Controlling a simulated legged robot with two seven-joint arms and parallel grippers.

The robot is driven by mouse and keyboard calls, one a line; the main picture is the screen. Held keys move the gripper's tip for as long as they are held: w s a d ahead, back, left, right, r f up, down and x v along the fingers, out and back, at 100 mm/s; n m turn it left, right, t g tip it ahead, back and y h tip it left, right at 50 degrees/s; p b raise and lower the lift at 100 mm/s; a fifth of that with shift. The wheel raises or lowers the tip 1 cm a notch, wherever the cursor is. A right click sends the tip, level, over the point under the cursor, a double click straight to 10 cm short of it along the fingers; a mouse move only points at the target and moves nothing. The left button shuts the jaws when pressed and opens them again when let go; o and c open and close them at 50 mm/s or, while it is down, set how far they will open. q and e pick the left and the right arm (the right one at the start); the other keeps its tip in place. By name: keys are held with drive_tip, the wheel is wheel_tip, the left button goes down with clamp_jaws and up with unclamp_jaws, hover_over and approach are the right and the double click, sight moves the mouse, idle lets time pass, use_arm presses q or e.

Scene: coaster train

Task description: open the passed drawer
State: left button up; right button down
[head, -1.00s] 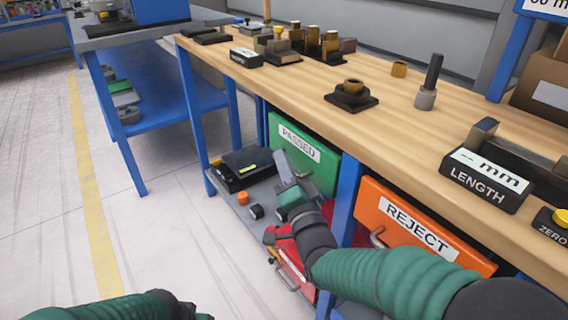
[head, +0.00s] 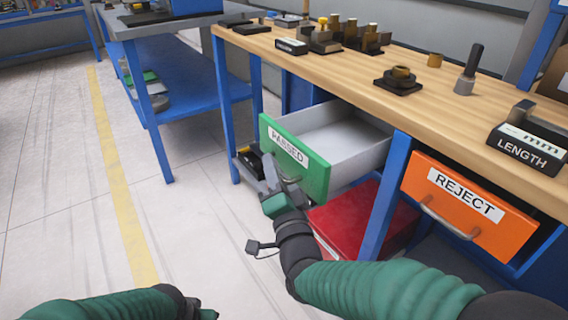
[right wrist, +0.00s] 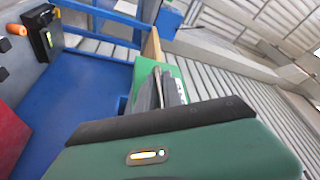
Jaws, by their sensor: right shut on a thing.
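The passed drawer (head: 318,172) has a green front with a white PASSED label and a pale grey inside that looks empty. It stands pulled well out from under the wooden bench. My right gripper (head: 280,184) is at the drawer's front, shut on its handle, which the gripper mostly hides. In the right wrist view the green front (right wrist: 150,72) shows just beyond the gripper fingers (right wrist: 162,90). My left arm comes in at the bottom left, and its gripper's fingers do not show clearly.
The orange REJECT drawer (head: 468,205) is shut at the right. A red box (head: 345,218) sits below the open drawer. The wooden bench (head: 400,100) carries several metal parts and a LENGTH gauge (head: 530,148). The floor (head: 190,230) at the left is clear.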

drive_tip(key=shift+s+a+f, duration=0.2)
drive_tip(key=shift+s+a, duration=0.4)
drive_tip(key=shift+a, duration=0.2)
drive_tip(key=shift+s+a+f, duration=0.15)
drive_tip(key=shift+s+a, duration=0.4)
drive_tip(key=shift+a, duration=0.2)
drive_tip(key=c, duration=1.8)
unclamp_jaws()
drive_tip(key=shift+o, duration=0.2)
drive_tip(key=shift+w, duration=0.1)
drive_tip(key=shift+r, duration=0.2)
